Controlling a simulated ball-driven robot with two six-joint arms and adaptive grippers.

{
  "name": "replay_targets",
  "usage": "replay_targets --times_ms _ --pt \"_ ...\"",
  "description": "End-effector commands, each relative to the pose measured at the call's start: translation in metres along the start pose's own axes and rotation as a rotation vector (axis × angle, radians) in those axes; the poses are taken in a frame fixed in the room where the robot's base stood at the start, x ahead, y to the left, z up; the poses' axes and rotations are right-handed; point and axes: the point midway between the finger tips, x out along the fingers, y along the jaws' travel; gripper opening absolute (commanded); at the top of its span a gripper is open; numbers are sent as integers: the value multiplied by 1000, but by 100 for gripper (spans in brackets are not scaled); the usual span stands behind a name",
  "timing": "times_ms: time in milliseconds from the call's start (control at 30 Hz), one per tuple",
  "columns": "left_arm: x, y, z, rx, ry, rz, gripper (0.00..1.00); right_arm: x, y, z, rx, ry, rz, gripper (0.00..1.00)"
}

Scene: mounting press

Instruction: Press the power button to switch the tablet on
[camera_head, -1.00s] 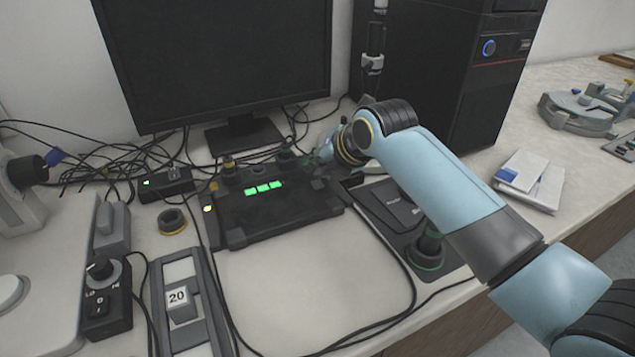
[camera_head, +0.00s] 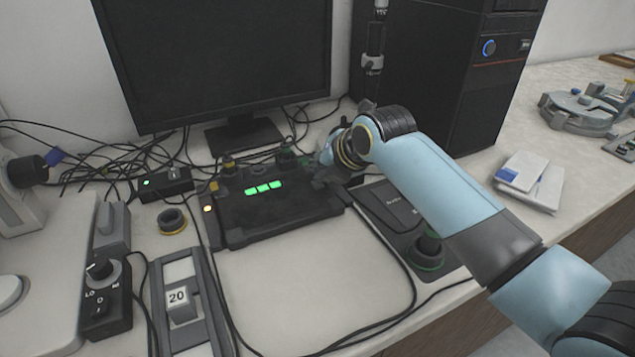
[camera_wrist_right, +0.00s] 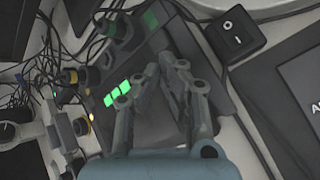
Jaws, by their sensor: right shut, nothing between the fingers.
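The dark tablet-like device (camera_head: 285,218) lies in the middle of the desk, with several green bars lit on its face. The green bars (camera_wrist_right: 118,93) also show in the wrist view. My right gripper (camera_head: 322,179) is at the device's right end, shut and empty. In the wrist view its fingers (camera_wrist_right: 172,66) lie over the dark casing, and I cannot tell whether the tips touch it. The fingers hide part of that end, and I cannot make out a power button for certain. My left gripper is not in view.
A black switch box (camera_wrist_right: 232,36) sits beside the device in the wrist view. A monitor (camera_head: 215,60) and computer tower (camera_head: 440,80) stand behind. Cables tangle at the back left. A black plate with a green-ringed knob (camera_head: 427,248) lies right.

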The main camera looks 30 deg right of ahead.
Motion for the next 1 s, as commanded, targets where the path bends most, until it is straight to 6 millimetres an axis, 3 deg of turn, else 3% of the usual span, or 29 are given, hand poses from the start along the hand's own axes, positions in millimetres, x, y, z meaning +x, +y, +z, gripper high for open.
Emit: replay_targets --times_ms 1000 --pt "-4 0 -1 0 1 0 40 1 -1 -1 0 1 0 0"
